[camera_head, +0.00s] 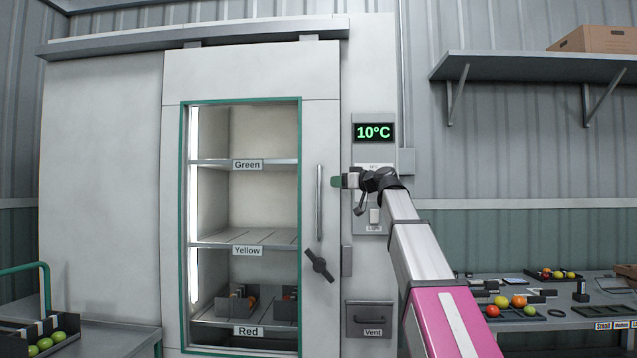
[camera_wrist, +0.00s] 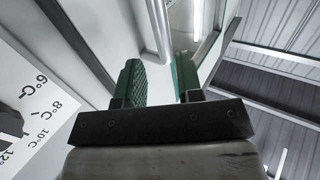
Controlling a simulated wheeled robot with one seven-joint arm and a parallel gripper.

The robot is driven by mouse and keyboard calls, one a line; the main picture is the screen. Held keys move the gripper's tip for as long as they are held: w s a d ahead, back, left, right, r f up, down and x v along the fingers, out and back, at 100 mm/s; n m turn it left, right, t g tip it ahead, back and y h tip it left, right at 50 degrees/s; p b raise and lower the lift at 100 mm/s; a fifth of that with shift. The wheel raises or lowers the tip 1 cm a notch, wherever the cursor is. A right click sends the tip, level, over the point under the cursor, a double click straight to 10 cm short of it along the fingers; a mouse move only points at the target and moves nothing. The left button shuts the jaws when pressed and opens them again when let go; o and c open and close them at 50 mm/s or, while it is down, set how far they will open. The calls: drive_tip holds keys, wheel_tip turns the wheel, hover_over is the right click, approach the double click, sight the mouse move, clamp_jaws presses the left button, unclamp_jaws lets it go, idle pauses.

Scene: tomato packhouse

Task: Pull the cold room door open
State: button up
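The pale cold room door (camera_head: 240,72) has a green-framed window and stands against the panel on its right, looking shut. Its upright bar handle (camera_head: 319,203) is near the door's right edge. My gripper (camera_head: 338,181), with green finger pads, is just right of the handle in the head view. In the wrist view my gripper (camera_wrist: 160,85) is open, its fingers apart with nothing between them. The handle (camera_wrist: 158,30) shows beyond the fingertips, roughly in line with the gap. I cannot tell the exact distance to it. A dark latch (camera_head: 319,265) sits below the handle.
A panel right of the door holds a 10°C display (camera_head: 374,132) and a vent box (camera_head: 369,319). A temperature dial (camera_wrist: 30,115) is close left in the wrist view. A table (camera_head: 550,317) with tomatoes stands right, a trolley (camera_head: 110,338) left, and a wall shelf (camera_head: 530,66) above right.

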sight(321, 180)
drive_tip(key=x, duration=1)
drive_tip(key=shift+w+a+r, duration=0.1)
drive_tip(key=shift+a+r, duration=0.2)
clamp_jaws()
